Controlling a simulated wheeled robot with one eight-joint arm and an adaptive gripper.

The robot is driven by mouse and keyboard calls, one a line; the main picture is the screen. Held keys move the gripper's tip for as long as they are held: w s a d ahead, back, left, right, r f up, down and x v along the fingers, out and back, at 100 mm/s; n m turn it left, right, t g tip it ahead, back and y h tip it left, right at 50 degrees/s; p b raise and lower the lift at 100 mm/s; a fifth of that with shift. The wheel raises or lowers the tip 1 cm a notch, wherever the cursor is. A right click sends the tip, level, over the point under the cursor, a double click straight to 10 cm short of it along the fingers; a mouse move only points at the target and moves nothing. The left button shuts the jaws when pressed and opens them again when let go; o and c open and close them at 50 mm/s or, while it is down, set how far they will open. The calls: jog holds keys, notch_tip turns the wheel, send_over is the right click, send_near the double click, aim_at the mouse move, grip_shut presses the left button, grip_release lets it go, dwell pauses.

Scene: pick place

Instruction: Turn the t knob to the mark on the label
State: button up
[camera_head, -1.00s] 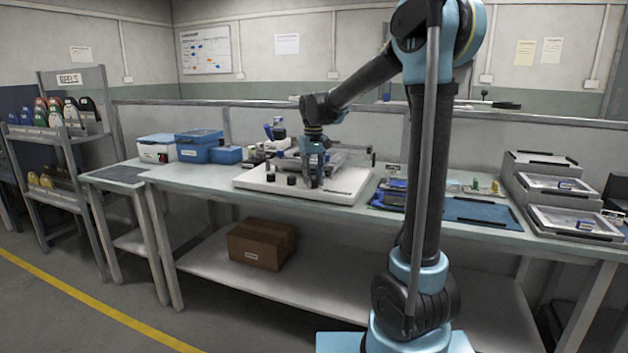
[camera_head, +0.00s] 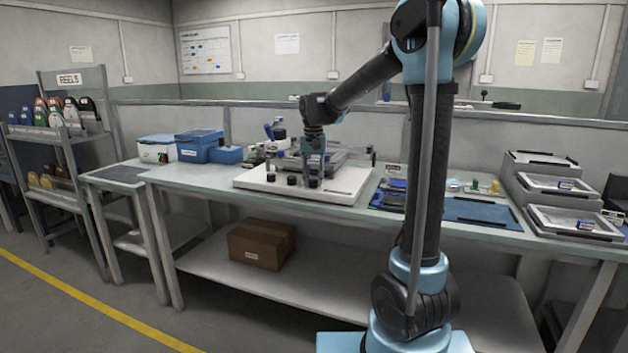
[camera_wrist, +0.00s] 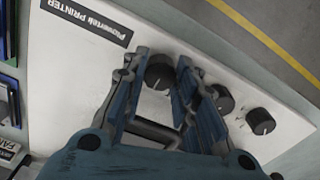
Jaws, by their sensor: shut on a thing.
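A black knob (camera_wrist: 160,72) stands between the two fingers of my gripper (camera_wrist: 163,68) in the wrist view. My gripper is shut on this knob. It is the right-hand one of a row on the front of a white panel (camera_head: 345,190) in the head view. There my gripper (camera_head: 313,170) points down at it from above. Small markings lie on the panel around the knobs, too small to read.
A middle knob (camera_wrist: 222,97) and an end knob (camera_wrist: 260,120) stand close beside my gripper. A dark bar handle (camera_wrist: 155,135) lies between the fingers' bases. A printer label (camera_wrist: 87,20) is upside down. Blue boxes (camera_head: 198,147) stand left, stacked trays (camera_head: 545,190) right.

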aim_at(314, 180)
jog(key=shift+w, duration=0.15)
jog(key=o, duration=0.8)
notch_tip(314, 180, up, 12)
jog(key=shift+d, duration=0.1)
dwell(0.4)
